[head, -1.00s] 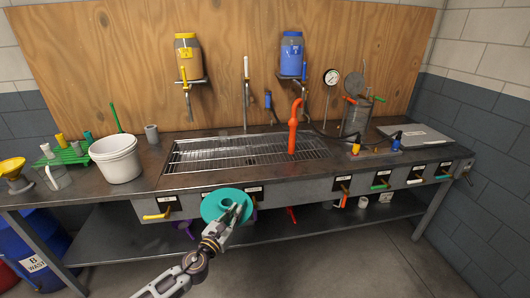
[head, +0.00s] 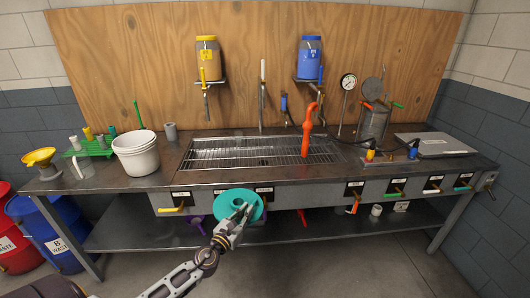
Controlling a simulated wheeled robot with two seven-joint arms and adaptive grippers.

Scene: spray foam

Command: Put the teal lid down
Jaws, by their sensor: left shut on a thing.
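The teal lid (head: 228,203) is a round disc with a raised centre. It is held in the air in front of the bench's front edge, with its face tilted toward the camera. My left gripper (head: 236,216) is shut on the lid at its lower right side, and the fingers partly cover it. The lid hides part of the drawer front behind it. My right gripper is not in view.
The metal bench (head: 200,177) has a wire grate (head: 235,152) in its middle. A white bucket (head: 137,156), a green tube rack (head: 90,149) and a yellow funnel (head: 39,157) stand at left. The bench front strip is clear.

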